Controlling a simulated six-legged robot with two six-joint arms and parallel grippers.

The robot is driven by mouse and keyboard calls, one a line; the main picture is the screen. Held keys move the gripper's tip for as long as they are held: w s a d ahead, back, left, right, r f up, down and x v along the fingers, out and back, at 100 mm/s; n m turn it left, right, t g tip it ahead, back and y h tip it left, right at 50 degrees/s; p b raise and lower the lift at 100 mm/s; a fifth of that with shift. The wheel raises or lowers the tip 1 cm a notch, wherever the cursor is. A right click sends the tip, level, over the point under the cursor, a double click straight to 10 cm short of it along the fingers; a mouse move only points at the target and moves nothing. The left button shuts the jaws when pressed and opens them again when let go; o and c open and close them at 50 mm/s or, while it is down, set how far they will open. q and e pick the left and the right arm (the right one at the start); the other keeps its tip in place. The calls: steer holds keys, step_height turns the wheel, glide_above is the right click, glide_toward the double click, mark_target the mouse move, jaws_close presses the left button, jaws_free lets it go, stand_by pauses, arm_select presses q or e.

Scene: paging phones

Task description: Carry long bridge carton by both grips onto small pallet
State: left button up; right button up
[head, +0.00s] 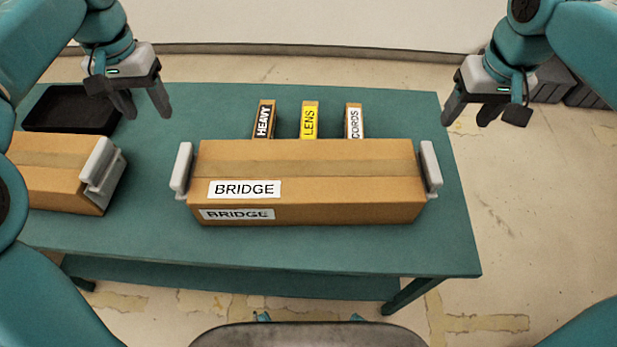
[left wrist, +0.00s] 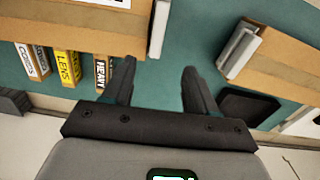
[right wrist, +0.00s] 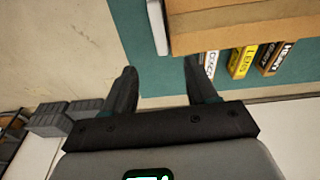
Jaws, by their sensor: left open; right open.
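The long brown bridge carton (head: 320,185), with two BRIDGE labels, lies across the green table. It has a pale grip at its left end (head: 182,168) and another at its right end (head: 431,165). My left gripper (head: 140,108) is open and empty, above the table, behind and left of the carton's left grip. My right gripper (head: 483,115) is open and empty, beyond the table's right edge, behind and right of the right grip. Neither gripper touches the carton. The carton also shows in the left wrist view (left wrist: 110,30) and the right wrist view (right wrist: 235,25). I cannot make out a small pallet.
Another carton (head: 45,170) with a pale grip lies at the table's left, near a black tray (head: 72,110). Small boxes labelled HEAVY (head: 264,120), LENS (head: 310,120) and CORDS (head: 354,122) stand behind the long carton. Bare green table (head: 330,255) shows in front of it. Grey crates (right wrist: 65,117) stand on the floor.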

arm_select(q)
steer(key=f, duration=1.6)
steer(key=shift+d, duration=0.25)
arm_select(e)
glide_toward(432, 161)
steer(key=f, duration=0.5)
steer(key=w+f, duration=0.1)
steer(key=f, duration=0.2)
steer(key=shift+w+d+f, duration=0.15)
steer(key=shift+f, duration=0.1)
arm_select(q)
steer(key=shift+w+a+f, duration=0.1)
steer(key=shift+w+f, duration=0.1)
steer(key=shift+f, duration=0.1)
arm_select(e)
steer(key=shift+w+f, duration=0.15)
steer(key=shift+f, duration=0.1)
arm_select(q)
steer(key=shift+s+r, duration=0.1)
steer(key=shift+s, duration=0.05)
steer(key=shift+c, duration=1.3)
arm_select(e)
steer(key=shift+c, duration=1.3)
arm_select(q)
jaws_close()
arm_select(e)
jaws_close()
steer(key=shift+r, duration=0.15)
